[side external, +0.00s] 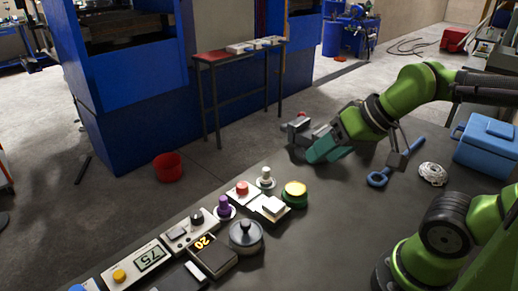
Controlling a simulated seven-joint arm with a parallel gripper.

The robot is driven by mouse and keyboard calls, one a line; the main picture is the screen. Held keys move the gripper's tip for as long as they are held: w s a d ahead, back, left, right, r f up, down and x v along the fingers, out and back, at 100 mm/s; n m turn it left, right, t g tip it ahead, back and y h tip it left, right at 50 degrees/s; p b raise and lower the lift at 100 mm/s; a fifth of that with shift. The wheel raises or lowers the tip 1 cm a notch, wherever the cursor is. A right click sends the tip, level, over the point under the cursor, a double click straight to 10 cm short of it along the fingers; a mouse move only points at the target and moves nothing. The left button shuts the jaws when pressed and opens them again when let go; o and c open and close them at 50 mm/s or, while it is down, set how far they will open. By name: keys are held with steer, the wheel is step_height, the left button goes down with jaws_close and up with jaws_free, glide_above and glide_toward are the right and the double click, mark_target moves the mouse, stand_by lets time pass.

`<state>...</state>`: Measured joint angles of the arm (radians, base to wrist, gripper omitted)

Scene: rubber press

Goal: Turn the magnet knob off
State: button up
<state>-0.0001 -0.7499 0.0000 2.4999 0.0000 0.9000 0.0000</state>
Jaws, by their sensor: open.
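Several controls stand on the dark bench in the side external view. A black knob (197,216) sits on a white panel, a purple knob (224,206) stands beside it, and a pale knob (266,175) stands further back. A large grey round knob (246,234) is nearer the camera. I cannot tell which is the magnet knob; no label or pointer position is readable. My gripper (308,141) is open above the bench, to the right of and behind the controls, apart from all of them. Its fingers are small and partly blurred together.
A yellow-topped button (295,191), a red button (242,187), a display reading 75 (150,259) and a dark box showing 20 (213,256) crowd the controls. A blue cooler (484,146), a silver disc (432,173) and a blue ring-ended tool (378,179) lie right.

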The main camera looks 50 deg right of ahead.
steer(key=shift+o, duration=0.4)
steer(key=shift+a+f, duration=0.1)
steer(key=shift+f, duration=0.15)
steer(key=m+g+h, duration=0.2)
steer(key=m+g, duration=0.5)
steer(key=m, duration=0.5)
glide_above(242, 185)
steer(key=s, duration=0.1)
step_height(242, 185, down, 5)
steer(key=f, duration=1.6)
steer(key=shift+w+f, duration=0.2)
steer(key=shift+w, duration=0.2)
steer(key=c, duration=1)
steer(key=shift+c, duration=0.2)
